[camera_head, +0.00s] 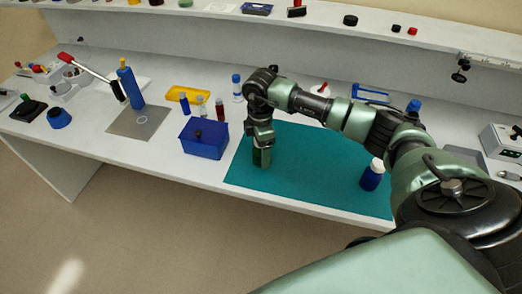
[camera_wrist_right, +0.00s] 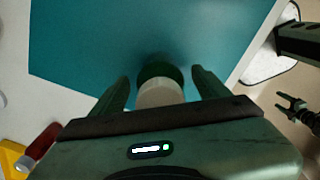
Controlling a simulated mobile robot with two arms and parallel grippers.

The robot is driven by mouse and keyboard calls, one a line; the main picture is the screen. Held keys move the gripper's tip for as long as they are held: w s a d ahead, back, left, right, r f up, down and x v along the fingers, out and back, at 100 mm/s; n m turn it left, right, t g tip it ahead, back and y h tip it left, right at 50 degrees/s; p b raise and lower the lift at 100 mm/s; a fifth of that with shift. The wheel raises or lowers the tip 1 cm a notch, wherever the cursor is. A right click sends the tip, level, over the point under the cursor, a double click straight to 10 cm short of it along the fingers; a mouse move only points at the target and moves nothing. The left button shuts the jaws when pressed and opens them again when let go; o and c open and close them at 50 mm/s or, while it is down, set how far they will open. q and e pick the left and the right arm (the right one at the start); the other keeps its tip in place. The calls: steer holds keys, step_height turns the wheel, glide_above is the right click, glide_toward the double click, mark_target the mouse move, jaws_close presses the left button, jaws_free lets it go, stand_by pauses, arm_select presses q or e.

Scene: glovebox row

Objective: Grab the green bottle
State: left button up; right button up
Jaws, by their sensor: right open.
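The green bottle (camera_head: 262,157) stands at the left part of the teal mat (camera_head: 310,160), directly under my right gripper (camera_head: 261,143). In the right wrist view the bottle (camera_wrist_right: 160,82) shows a pale cap and a dark green body between the two fingers of my right gripper (camera_wrist_right: 164,82). The fingers are open, with a visible gap on both sides of the bottle. The lower part of the bottle is hidden by its cap in that view. What looks like my left gripper (camera_wrist_right: 292,108) shows small at the right edge of the wrist view, fingers apart, over the floor.
A blue box (camera_head: 204,138) stands just left of the mat. A dark blue bottle with a white cap (camera_head: 372,175) stands on the mat's right part. Small bottles, including a red one (camera_head: 220,108), and a yellow tray (camera_head: 188,93) are behind the box.

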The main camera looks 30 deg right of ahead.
steer(key=shift+s, duration=0.1)
steer(key=shift+c, duration=0.4)
steer(key=c, duration=1.5)
steer(key=shift+r, duration=0.1)
